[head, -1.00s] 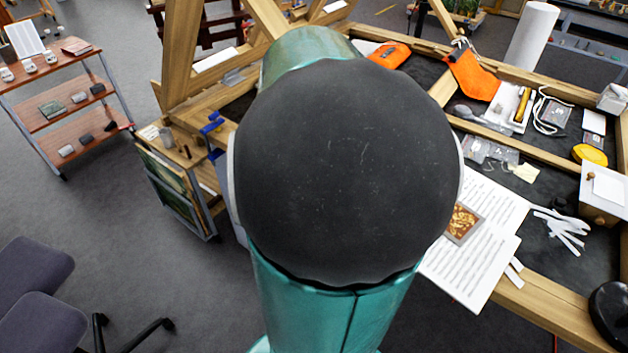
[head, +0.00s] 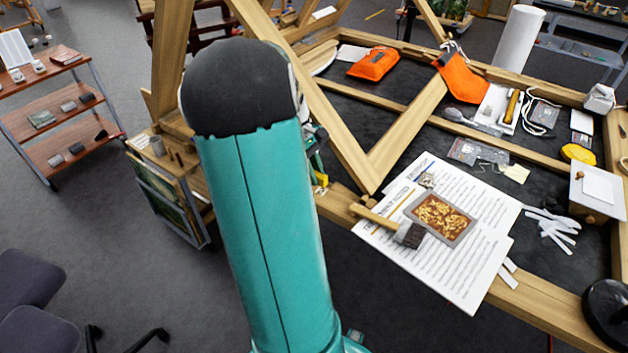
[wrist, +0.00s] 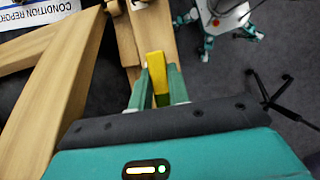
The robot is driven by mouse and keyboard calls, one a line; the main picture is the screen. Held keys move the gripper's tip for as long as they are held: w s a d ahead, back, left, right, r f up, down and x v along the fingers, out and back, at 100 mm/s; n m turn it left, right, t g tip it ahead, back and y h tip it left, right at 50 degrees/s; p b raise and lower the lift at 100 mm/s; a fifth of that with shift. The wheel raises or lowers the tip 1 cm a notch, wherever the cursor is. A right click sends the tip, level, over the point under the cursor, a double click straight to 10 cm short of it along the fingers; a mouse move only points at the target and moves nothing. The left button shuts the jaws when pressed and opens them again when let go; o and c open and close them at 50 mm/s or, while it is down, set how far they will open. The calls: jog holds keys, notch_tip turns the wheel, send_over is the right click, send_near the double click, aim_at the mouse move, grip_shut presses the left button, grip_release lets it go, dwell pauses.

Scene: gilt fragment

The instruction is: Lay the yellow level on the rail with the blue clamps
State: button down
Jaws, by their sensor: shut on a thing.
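The yellow level (wrist: 156,72) is gripped between the two green fingers of my gripper (wrist: 158,88) in the wrist view. It points away from the palm, over wooden beams. In the head view a small yellow end of it (head: 322,180) shows just right of my arm, below my partly hidden gripper (head: 314,158). A wooden rail (wrist: 155,30) lies beyond the level in the wrist view; I cannot tell whether the level touches it. No blue clamps show clearly now; my arm covers that part of the bench in the head view.
A timber frame (head: 410,125) with diagonal beams rises beside my gripper. A shelf cart (head: 55,115) stands left, with open floor in front.

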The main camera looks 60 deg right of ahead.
aim_at(314, 191)
jog(key=shift+w+d+f, duration=0.2)
jog(key=shift+d+f, duration=0.15)
jog(key=shift+f, duration=1.65)
jog(key=shift+f, duration=0.2)
jog(key=c, duration=1.3)
grip_release()
jog(key=shift+c, duration=0.2)
jog(key=v, duration=1.2)
jog(key=shift+r, duration=0.25)
jog(key=shift+a, duration=0.1)
